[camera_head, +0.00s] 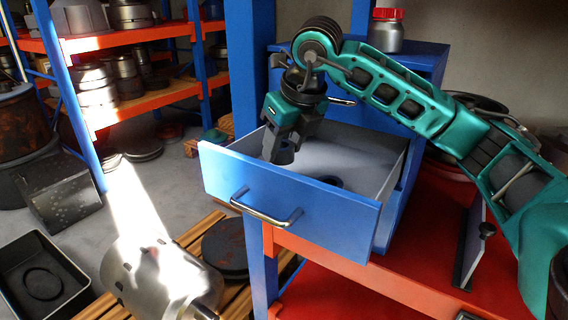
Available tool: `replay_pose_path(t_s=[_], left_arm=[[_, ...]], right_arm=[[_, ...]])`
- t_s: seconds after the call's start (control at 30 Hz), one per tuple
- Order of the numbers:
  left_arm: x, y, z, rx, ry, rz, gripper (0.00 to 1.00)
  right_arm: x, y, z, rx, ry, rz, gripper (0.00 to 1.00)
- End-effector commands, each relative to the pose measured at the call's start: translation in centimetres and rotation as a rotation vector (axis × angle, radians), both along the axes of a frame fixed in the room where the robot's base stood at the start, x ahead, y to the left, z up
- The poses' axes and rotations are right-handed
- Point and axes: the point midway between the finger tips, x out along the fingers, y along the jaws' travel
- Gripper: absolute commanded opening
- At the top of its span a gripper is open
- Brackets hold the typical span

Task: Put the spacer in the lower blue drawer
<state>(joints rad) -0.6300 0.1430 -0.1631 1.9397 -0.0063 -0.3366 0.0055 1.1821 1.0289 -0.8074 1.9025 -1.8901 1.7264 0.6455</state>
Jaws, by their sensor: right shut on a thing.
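The lower blue drawer (290,208) is pulled open from its blue cabinet, with a metal handle on its front. My right gripper (280,148) points down inside the drawer's opening, near its left front part. It is shut on a small dark grey cylindrical piece, which looks like the spacer (284,155); the fingers hide part of it. I cannot tell whether the piece touches the drawer floor. My left gripper is not in view.
A dark ring (328,183) lies in the drawer. The closed upper drawer's handle (342,100) shows behind my gripper. A red-lidded jar (388,32) stands on the cabinet. The cabinet rests on a red bench (345,272). Shelves with metal parts stand at left.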

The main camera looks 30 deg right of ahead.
Motion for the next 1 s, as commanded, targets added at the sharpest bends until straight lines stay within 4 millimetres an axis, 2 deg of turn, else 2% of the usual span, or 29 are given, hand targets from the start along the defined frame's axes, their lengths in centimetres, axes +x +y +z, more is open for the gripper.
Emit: replay_pose_path(t_s=[0.2,0.3,0.67,0.7,0.93,1.0], left_arm=[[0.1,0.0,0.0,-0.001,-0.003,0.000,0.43],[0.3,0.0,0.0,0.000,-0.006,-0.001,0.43],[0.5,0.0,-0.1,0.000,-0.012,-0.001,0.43],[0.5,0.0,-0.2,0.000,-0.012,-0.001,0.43],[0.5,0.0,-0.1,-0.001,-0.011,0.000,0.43],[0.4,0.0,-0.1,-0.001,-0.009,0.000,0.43]], right_arm=[[0.0,0.0,-3.2,-0.001,0.002,-0.001,0.08],[0.0,0.0,-4.0,0.000,0.000,0.000,0.08],[0.0,0.0,-4.5,0.000,-0.001,0.000,0.08],[0.0,0.0,-4.6,0.000,0.001,0.000,0.50],[0.0,0.0,-4.4,0.000,0.001,0.000,0.72],[0.0,0.0,-4.4,0.000,0.001,0.000,0.75]])
